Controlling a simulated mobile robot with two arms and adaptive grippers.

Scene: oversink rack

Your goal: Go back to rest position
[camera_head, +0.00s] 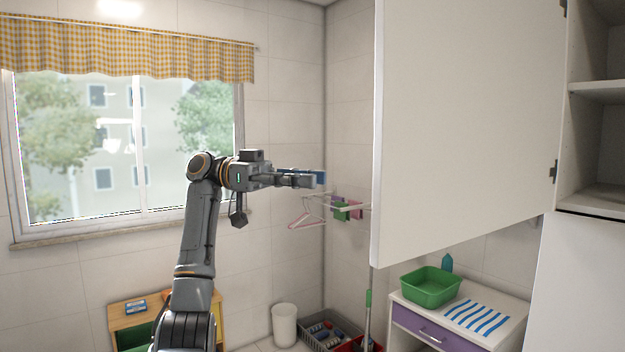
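My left gripper (308,179) is raised in mid-air at the middle of the view. It points right, towards the open white cabinet door (460,120), with a visible gap before the door's edge. The fingers show nearly side-on, with a bluish strip along their upper side. I cannot tell whether that strip is part of the gripper or something behind or in it, nor how far apart the fingers are. My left arm rises from the bottom left. My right gripper is not in view.
Clothes hangers (306,219) hang at the wall behind the gripper. A green basin (431,287) stands on a white unit with a purple drawer (424,328). A white bin (285,325) and grey crate (328,329) are on the floor. Open cabinet shelves (598,90) are at right.

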